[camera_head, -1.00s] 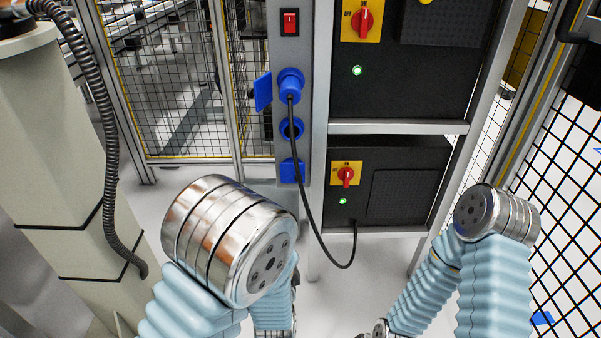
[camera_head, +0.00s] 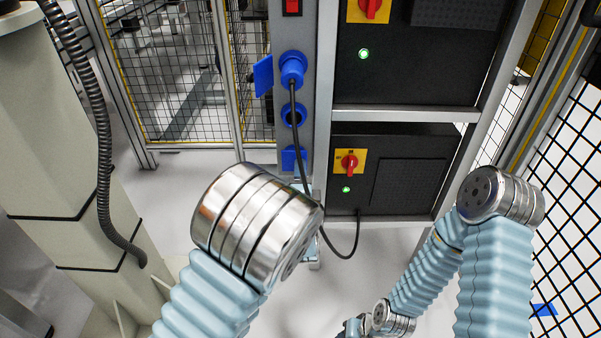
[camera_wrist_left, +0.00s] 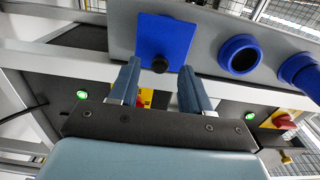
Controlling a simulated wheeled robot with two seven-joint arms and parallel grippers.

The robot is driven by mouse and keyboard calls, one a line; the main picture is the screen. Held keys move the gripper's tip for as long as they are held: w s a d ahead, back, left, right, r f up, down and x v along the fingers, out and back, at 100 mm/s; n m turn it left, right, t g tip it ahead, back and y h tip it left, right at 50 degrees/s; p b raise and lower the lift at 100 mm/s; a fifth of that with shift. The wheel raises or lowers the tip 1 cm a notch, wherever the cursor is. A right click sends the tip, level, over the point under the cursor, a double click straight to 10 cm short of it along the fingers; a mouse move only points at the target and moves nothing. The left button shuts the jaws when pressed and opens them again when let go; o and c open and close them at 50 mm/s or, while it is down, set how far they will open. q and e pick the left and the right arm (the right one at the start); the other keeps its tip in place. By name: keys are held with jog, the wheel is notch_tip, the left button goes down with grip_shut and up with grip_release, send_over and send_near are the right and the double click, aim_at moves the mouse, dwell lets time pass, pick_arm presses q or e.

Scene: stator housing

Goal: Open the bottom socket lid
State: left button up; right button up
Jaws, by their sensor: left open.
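The bottom socket lid (camera_head: 293,158) is a blue square flap, closed, low on the grey post in the head view. My left arm partly covers the area just below it. In the left wrist view the lid (camera_wrist_left: 172,28) is straight ahead, with a black round knob (camera_wrist_left: 160,64) at its lower edge. My left gripper (camera_wrist_left: 161,68) is open, its two blue-grey fingers on either side of the knob in the picture. I cannot tell whether they touch the lid. In the head view this gripper is mostly hidden behind my arm.
Above the lid are an open middle socket (camera_head: 294,115) and a blue plug (camera_head: 292,69) in the top socket. Its black cable (camera_head: 298,140) hangs past the lid's right side. A black cabinet (camera_head: 410,185) with a red switch stands right of the post.

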pick_arm(q)
jog(key=shift+w, duration=0.65)
grip_shut()
